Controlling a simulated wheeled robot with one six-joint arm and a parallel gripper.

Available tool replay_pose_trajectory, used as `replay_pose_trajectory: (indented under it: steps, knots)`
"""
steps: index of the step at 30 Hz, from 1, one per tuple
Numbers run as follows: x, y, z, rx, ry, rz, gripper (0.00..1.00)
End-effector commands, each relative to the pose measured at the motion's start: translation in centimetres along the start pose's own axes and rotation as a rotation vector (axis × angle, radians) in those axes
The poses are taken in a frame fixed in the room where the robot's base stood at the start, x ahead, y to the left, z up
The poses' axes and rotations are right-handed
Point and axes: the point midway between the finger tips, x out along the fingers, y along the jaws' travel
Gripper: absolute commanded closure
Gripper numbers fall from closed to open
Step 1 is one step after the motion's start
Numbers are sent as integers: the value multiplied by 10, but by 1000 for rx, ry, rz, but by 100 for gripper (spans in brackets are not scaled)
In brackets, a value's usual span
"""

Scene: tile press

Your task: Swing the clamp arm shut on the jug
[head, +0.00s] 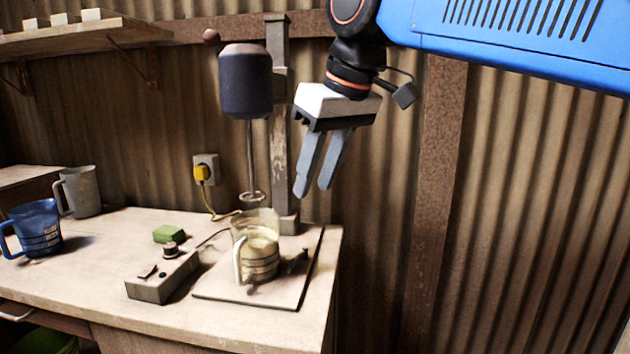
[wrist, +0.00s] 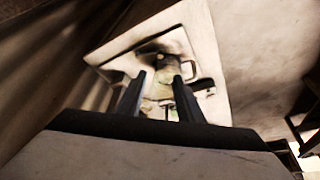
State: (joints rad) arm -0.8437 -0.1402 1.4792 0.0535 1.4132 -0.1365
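The clear jug (head: 258,250), with pale liquid and dark marks, stands upright on the square base plate (head: 215,284) beneath the mixer, its handle towards the front. A small dark fitting (head: 294,262) just right of the jug looks like the clamp arm; its exact pose is too small to tell. My gripper (head: 313,188) is above and to the right of the jug, apart from it, fingers pointing down, open and empty. In the wrist view the jug (wrist: 166,68) shows partly between and beyond the fingers; I cannot clearly make out the clamp there.
The mixer motor (head: 246,85) hangs on a post (head: 279,150), its shaft and disc above the jug. A control box (head: 162,277), a green block (head: 168,234), a blue jug (head: 35,230) and a grey jug (head: 80,192) are left. Free room lies right of the bench.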

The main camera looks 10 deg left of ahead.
Motion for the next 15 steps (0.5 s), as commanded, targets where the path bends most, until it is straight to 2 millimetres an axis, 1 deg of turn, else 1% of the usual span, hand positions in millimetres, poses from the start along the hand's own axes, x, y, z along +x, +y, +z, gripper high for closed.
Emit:
replay_pose_trajectory:
  steps: [2,3,5,6,12,15]
  knots:
    - [0,0,0,0,0,0,66]
    - [0,0,0,-1,-1,0,76]
    - [3,2,2,-10,-8,-3,90]
    - [7,4,5,-27,-18,-7,100]
    - [32,19,26,-163,-85,-55,100]
    - [40,22,33,-209,-104,-74,100]
